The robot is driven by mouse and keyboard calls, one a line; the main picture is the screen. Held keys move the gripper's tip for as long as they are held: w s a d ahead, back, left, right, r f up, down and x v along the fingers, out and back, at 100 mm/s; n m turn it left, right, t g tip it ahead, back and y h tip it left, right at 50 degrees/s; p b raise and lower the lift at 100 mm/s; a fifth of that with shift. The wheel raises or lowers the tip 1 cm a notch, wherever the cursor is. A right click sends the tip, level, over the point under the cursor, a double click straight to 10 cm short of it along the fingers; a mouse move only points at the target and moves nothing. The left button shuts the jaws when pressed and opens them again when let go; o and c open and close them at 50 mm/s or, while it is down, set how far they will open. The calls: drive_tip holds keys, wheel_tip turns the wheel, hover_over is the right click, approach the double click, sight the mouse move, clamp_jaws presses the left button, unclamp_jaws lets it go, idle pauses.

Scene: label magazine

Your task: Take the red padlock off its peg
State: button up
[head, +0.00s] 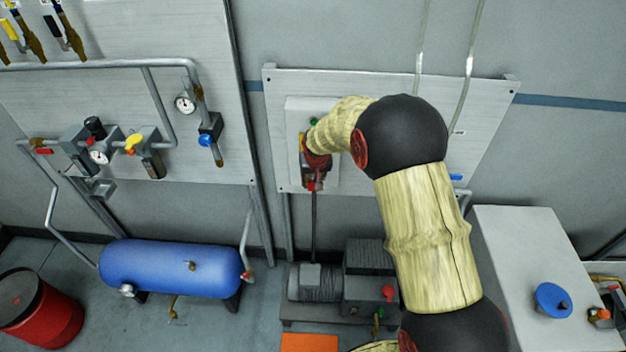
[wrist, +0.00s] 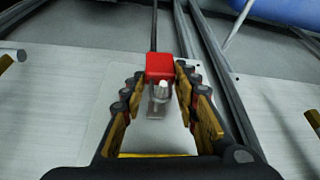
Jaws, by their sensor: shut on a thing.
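The red padlock (wrist: 160,66) is a small red block in the upper middle of the wrist view. It sits between the tips of my gripper (wrist: 158,78), which is shut on it. A pale, blurred piece (wrist: 160,90) shows just below the red body; I cannot tell whether it is the shackle or the peg. In the head view my gripper (head: 314,172) is at the grey box (head: 300,108) on the wall panel. My arm and gripper hide most of that spot, so whether the padlock is still around its peg is not clear.
The wall panel (head: 283,88) carries the box. A second panel with gauges and valves (head: 185,103) is at left. Below stand a blue tank (head: 170,268), a motor unit (head: 365,280) and a red drum (head: 45,310). A grey cabinet (head: 515,250) stands at right.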

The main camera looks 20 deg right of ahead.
drive_tip(key=shift+r, duration=0.25)
drive_tip(key=shift+s, duration=0.15)
drive_tip(key=s+a+b, duration=0.2)
drive_tip(key=s, duration=0.5)
drive_tip(key=shift+s+a, duration=0.2)
drive_tip(key=shift+a, duration=0.05)
idle(1.5)
drive_tip(key=shift+w, duration=0.1)
idle(0.5)
